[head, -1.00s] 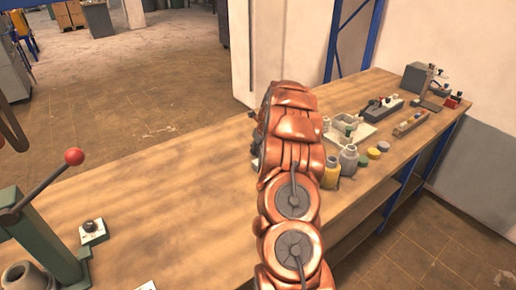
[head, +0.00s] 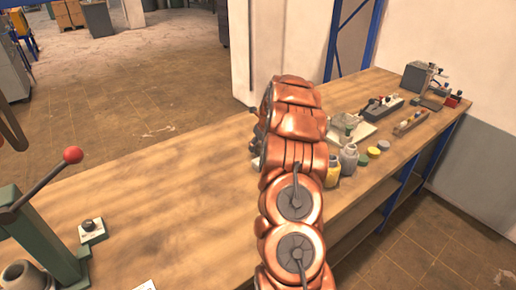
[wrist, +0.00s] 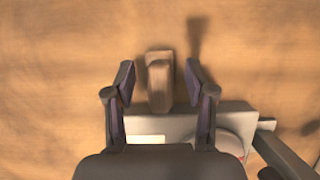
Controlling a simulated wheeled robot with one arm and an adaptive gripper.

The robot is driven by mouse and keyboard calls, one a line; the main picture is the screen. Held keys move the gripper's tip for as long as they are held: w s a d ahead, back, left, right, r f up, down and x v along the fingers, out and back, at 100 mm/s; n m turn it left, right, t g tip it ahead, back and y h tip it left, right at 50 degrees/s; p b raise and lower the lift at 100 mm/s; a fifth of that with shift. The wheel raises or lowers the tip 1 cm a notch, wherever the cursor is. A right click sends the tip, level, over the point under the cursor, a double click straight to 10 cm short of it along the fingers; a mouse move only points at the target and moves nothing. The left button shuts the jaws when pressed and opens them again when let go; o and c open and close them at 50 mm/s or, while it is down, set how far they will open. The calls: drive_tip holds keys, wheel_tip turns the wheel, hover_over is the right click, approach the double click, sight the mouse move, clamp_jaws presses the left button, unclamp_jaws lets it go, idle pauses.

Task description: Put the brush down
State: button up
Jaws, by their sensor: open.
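My gripper (wrist: 160,73) is open in the wrist view, with a finger on each side and a gap beside each. A small brown-grey blocky object (wrist: 159,82) lies between the fingers, touching neither as far as I can see; it may be the brush, but its shape is too blurred to be sure. The wooden bench top (wrist: 55,80) is below it. In the head view my copper arm hides most of the gripper and whatever is beneath it.
A pale grey flat fixture (wrist: 235,118) lies close to the fingers in the wrist view. Jars (head: 348,160) and a tray (head: 363,131) stand right of my arm. A red-knobbed lever press (head: 45,235) stands at left. The bench between press and arm is largely clear.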

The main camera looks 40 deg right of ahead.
drive_tip(key=b+v, duration=0.2)
drive_tip(key=v, duration=0.8)
